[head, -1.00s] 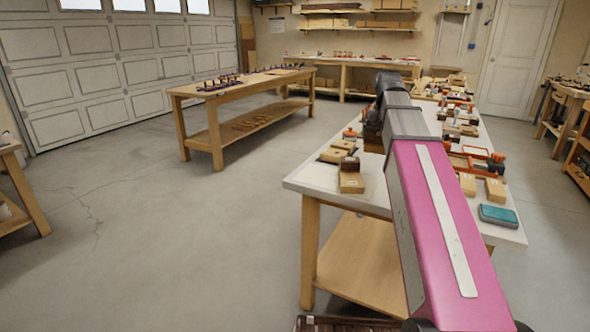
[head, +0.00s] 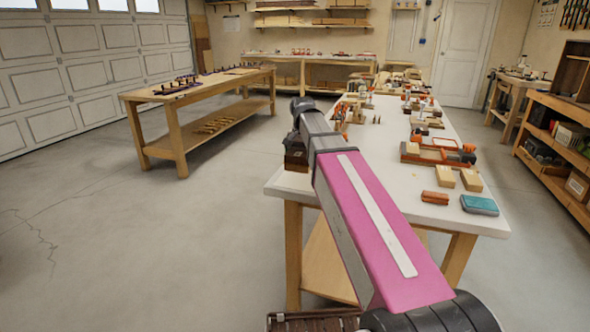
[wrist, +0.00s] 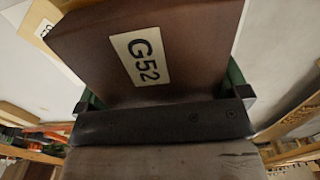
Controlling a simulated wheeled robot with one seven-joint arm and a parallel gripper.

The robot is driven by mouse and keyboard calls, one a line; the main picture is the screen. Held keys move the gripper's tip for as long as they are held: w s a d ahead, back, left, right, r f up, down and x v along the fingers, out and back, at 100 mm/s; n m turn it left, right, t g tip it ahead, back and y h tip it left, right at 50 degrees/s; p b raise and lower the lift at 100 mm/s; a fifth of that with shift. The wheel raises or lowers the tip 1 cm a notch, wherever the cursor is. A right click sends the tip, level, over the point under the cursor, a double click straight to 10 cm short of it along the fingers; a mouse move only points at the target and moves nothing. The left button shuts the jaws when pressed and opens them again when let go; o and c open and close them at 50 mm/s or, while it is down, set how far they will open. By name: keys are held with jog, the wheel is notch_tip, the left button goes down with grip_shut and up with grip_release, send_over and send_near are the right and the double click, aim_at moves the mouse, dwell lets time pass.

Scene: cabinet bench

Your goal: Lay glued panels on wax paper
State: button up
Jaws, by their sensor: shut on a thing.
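My gripper (wrist: 163,92) is shut on a dark brown panel (wrist: 195,35) with a white label reading G52. Its green-sided fingers show at the panel's left and right sides in the wrist view. A light wood piece with a white label (wrist: 40,28) shows partly behind the panel at upper left. In the head view my arm reaches over the left side of the white-topped bench (head: 400,130), and its links hide the gripper. A dark brown block shape (head: 296,153) shows below the arm's end; I cannot tell whether it is the held panel. I cannot make out any wax paper.
At the bench's near right lie two light wood blocks (head: 471,180), a red-orange block (head: 436,198) and a teal box (head: 479,204). An orange frame clamp (head: 437,152) and several tools lie farther back. Another wooden bench (head: 200,90) stands left, across open floor. Shelves (head: 560,150) stand right.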

aim_at(295, 176)
jog(key=w+a+f, duration=0.2)
jog(key=w, duration=0.1)
jog(key=shift+w+a+f, duration=0.1)
jog(key=shift+w+f, duration=0.1)
jog(key=shift+w, duration=0.05)
jog(key=shift+f, duration=2)
jog(key=o, duration=0.6)
jog(key=shift+f, duration=0.15)
jog(key=shift+o, duration=0.3)
notch_tip(295, 176, up, 12)
jog(key=shift+r, duration=0.15)
jog(key=shift+s, duration=0.1)
